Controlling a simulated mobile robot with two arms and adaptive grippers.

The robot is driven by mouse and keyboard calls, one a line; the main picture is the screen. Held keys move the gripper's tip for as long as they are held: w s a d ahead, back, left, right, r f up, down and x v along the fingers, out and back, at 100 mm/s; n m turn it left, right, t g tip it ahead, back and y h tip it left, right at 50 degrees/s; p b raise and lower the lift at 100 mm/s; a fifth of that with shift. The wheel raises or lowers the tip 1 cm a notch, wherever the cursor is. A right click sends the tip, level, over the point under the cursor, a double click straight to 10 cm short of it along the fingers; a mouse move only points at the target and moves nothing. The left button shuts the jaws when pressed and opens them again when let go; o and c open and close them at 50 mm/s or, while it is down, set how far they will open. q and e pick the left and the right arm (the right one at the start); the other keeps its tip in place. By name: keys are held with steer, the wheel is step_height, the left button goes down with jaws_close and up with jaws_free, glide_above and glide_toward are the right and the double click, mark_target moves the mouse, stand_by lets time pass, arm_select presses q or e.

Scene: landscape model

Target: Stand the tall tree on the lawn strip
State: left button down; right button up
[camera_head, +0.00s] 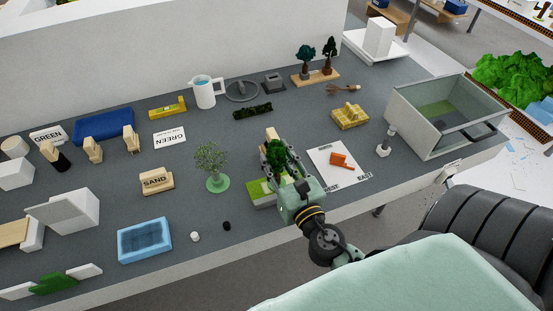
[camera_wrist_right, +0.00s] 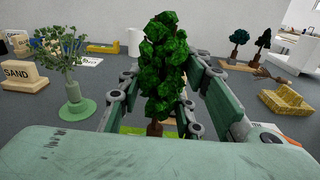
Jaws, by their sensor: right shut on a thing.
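The tall tree, dark green with a brown trunk, shows at the middle of the head view (camera_head: 277,152) and upright in the right wrist view (camera_wrist_right: 162,68). My right gripper (camera_head: 285,166) is shut on it, with fingers on both sides of the tree. The lawn strip (camera_head: 260,191), bright green on a pale block, lies below and left of the gripper, partly hidden by it. In the right wrist view a bit of green (camera_wrist_right: 132,130) shows beside the trunk's foot. I cannot tell whether the trunk touches the strip. My left gripper is not in view.
A pale tree on a green disc (camera_head: 217,183) stands left of the gripper. A white sheet with an orange piece (camera_head: 330,168) lies right. Two dark trees on a wooden rack (camera_head: 315,77) stand behind. The SAND block (camera_head: 157,181) and blue tray (camera_head: 145,240) are left.

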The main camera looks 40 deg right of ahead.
steer(key=shift+f, duration=0.1)
stand_by(0.3)
steer(key=o, duration=1.2)
steer(key=shift+o, duration=0.2)
steer(key=shift+s+a+f+b, duration=0.1)
steer(key=shift+s+a+b, duration=0.1)
steer(key=shift+s+b, duration=0.6)
steer(key=shift+s+a+b, duration=0.15)
steer(key=shift+s+b, duration=0.3)
steer(key=shift+s, duration=0.75)
steer(key=shift+s+a+f+b, duration=0.1)
steer(key=shift+s+a+b, duration=0.1)
steer(key=shift+s+b, duration=0.6)
steer(key=shift+s+a+r, duration=0.1)
steer(key=shift+s+r, duration=0.1)
steer(key=shift+s, duration=0.45)
